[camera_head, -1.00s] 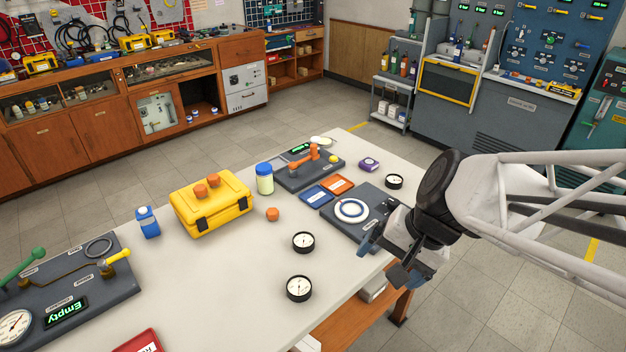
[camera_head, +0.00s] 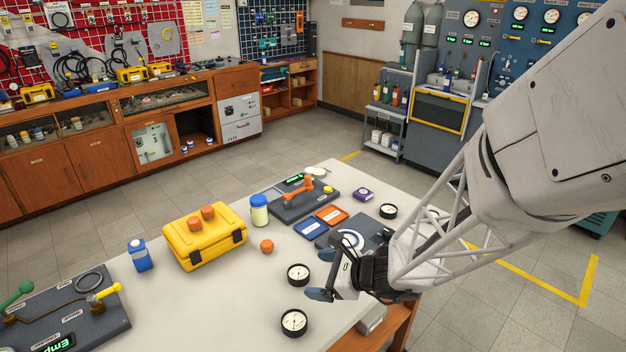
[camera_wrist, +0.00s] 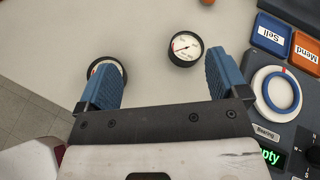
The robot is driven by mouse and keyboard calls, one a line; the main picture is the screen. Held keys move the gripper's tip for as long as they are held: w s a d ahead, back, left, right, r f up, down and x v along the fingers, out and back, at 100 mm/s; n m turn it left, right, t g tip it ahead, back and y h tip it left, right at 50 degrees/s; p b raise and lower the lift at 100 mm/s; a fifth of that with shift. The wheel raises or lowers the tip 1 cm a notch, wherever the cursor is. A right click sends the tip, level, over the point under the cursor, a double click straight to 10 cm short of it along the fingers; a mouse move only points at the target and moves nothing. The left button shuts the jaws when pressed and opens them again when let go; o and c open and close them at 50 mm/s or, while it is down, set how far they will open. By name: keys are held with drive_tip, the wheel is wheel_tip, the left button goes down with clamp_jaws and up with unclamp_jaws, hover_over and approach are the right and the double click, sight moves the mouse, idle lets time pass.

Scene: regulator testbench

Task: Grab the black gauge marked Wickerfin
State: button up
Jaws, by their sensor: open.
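Three black-rimmed gauges with white dials stand on the table: a middle one (camera_head: 298,275), a front one (camera_head: 294,322) and a far one (camera_head: 388,211) at the back right. Their maker's names are too small to read, so I cannot tell which is Wickerfin. My gripper (camera_head: 324,275) is open and empty, just right of the middle gauge. In the wrist view my gripper (camera_wrist: 162,74) has its blue fingers spread. The middle gauge (camera_wrist: 185,48) shows beyond the gap, near the right finger. The front gauge (camera_wrist: 107,70) is partly hidden behind the left finger.
A dark panel (camera_wrist: 257,130) with a white-and-blue ring lies right of the gripper. Blue (camera_head: 311,227) and orange (camera_head: 332,215) trays, an orange cap (camera_head: 266,246), a yellow case (camera_head: 203,237) and a jar (camera_head: 259,211) stand farther back. Bare tabletop lies left of the gauges.

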sight(298, 272)
drive_tip(key=w+f+m, duration=0.1)
drive_tip(key=w+f+m+t, duration=0.1)
drive_tip(key=f+m, duration=0.1)
drive_tip(key=w+f+m+t, duration=0.1)
drive_tip(key=f+m, duration=0.1)
drive_tip(key=shift+w+d+h, duration=0.2)
drive_tip(key=shift+w+h, duration=0.05)
drive_tip(key=shift+h, duration=0.05)
drive_tip(key=shift+w+a+f+t, duration=0.15)
drive_tip(key=shift+w+a+f, duration=0.15)
drive_tip(key=shift+a, duration=0.2)
drive_tip(key=shift+w+a+f+t, duration=0.15)
drive_tip(key=shift+w+a+f, duration=0.05)
drive_tip(key=shift+w+a, duration=0.25)
drive_tip(key=shift+a, duration=0.1)
drive_tip(key=shift+x, duration=2.55)
drive_tip(key=shift+f, duration=0.1)
drive_tip(key=c, duration=1)
